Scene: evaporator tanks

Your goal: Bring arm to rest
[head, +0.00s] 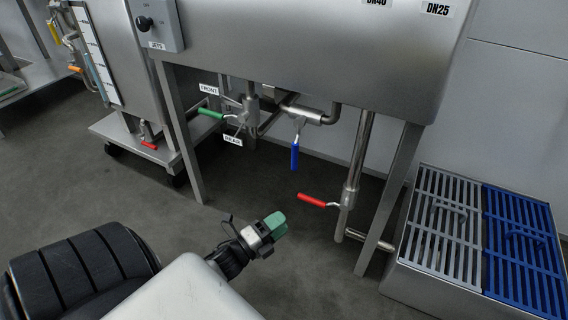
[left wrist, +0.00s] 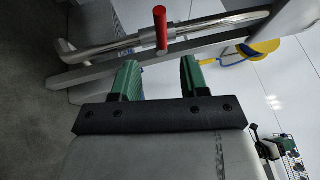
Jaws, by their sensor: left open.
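My left gripper (head: 275,223) is in the lower middle of the head view, in front of the steel tank (head: 300,50) and below its valves. In the left wrist view its two green fingers (left wrist: 160,76) stand apart with nothing between them. A red valve handle (head: 318,200) sits on the pipe to the right of the gripper and apart from it. A red handle also shows beyond the fingers in the left wrist view (left wrist: 160,28).
A blue valve handle (head: 295,157) and a green one (head: 210,113) hang under the tank. The tank's legs (head: 390,195) stand around the gripper's far side. Grey and blue grates (head: 525,250) lie at right. Bare floor (head: 150,215) surrounds the gripper.

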